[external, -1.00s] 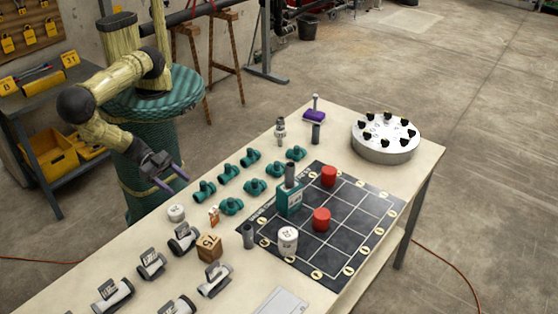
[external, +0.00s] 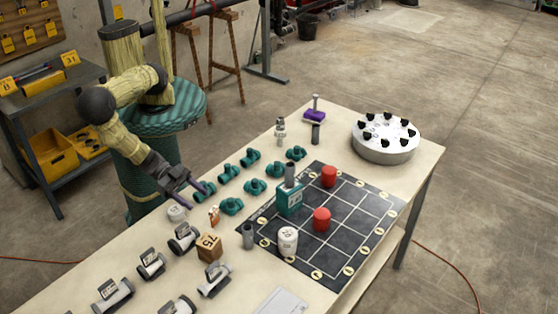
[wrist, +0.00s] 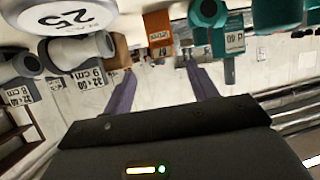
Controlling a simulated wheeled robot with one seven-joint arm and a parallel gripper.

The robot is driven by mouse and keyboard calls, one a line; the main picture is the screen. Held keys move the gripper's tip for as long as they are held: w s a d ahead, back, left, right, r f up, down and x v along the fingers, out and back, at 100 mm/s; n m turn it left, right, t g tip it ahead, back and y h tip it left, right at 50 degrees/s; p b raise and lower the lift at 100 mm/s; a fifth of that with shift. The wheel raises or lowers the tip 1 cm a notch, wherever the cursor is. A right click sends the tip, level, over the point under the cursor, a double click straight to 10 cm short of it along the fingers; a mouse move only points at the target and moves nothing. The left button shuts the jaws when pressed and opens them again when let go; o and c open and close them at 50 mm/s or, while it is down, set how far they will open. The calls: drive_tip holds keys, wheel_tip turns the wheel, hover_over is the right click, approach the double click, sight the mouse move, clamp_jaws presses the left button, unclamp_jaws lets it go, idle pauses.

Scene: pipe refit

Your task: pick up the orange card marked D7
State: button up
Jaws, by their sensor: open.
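The orange card (external: 213,217) stands small on the table, left of the teal pipe fittings in the external view. In the wrist view the orange card (wrist: 159,27) shows at the top middle, ahead of the fingers, with a white label on its lower part. My gripper (external: 197,196) is open and empty above the table's near-left edge, a little up and left of the card. Its two purple fingers (wrist: 160,75) are spread apart in the wrist view, and the card lies beyond the gap between them, not touched.
A white round piece (external: 177,212) stands close left of the card, and a wooden block (external: 209,247) stands below it. A teal fitting (external: 231,206) is close on the right. Grey clamped pipes (external: 151,265) line the left side. A dark grid board (external: 345,245) lies further right.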

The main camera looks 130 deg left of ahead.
sight(216, 212)
drive_tip(key=x, duration=0.4)
drive_tip(key=shift+w, duration=0.15)
drive_tip(key=shift+w+f, duration=0.15)
drive_tip(key=shift+w, duration=0.15)
drive_tip(key=shift+a+p+x, duration=0.15)
drive_tip(key=shift+p+x, duration=0.35)
drive_tip(key=shift+x, duration=0.8)
drive_tip(key=shift+a+p+x, duration=0.15)
drive_tip(key=shift+p+x, duration=0.35)
drive_tip(key=shift+x, duration=0.85)
drive_tip(key=shift+s, duration=0.1)
drive_tip(key=c, duration=1)
drive_tip(key=shift+c, duration=0.2)
